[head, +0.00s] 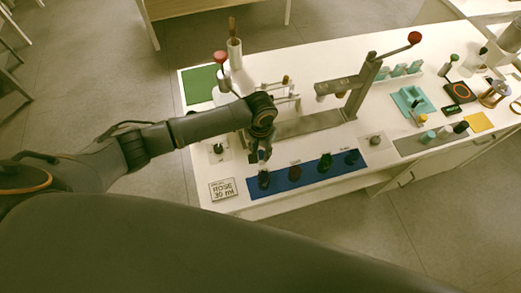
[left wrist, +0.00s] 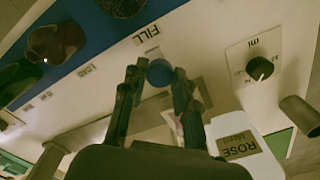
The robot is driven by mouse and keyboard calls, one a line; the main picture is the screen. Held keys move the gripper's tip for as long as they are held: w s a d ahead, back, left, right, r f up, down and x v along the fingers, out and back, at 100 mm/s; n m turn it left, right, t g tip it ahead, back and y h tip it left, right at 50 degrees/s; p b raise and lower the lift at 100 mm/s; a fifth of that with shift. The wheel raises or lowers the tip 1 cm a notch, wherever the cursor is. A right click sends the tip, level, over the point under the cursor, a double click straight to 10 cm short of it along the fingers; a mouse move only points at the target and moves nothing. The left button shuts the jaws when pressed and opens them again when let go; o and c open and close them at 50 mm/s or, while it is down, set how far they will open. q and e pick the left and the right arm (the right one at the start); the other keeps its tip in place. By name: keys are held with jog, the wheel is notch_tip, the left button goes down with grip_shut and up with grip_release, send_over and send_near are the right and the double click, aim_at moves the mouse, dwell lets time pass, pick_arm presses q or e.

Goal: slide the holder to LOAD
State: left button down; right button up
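My left gripper (head: 262,154) hangs over the near side of the table, just behind the blue strip. In the left wrist view its fingers (left wrist: 158,76) are apart, with a blue round knob (left wrist: 160,72) between the tips. I cannot tell whether they touch it. The knob seems to belong to the holder, whose body is mostly hidden by the fingers. The knob is near the FILL label (left wrist: 146,35). A small label that seems to read LOAD (left wrist: 87,70) lies farther left along the metal rail, which shows in the head view (head: 310,124). My right gripper is not in view.
Dark bottles, one of them brown (left wrist: 55,43), stand on the blue strip (head: 308,175). A ROSE bottle (left wrist: 230,128) and a dial (left wrist: 260,68) are close right of the gripper in the wrist view. A red-knobbed lever press (head: 358,85) rises over the rail.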

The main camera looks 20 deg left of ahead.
pick_arm(q)
jog(key=shift+w+d, duration=0.1)
jog(key=w+d, duration=0.2)
jog(key=d, duration=0.1)
jog(key=w+d+b, duration=0.1)
jog(key=w+d, duration=0.1)
jog(key=d, duration=0.1)
jog(key=w+d, duration=0.2)
jog(key=d, duration=0.1)
jog(key=shift+b, duration=0.4)
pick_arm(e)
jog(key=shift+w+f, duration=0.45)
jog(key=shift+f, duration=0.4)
pick_arm(q)
jog(key=c, duration=1)
grip_release()
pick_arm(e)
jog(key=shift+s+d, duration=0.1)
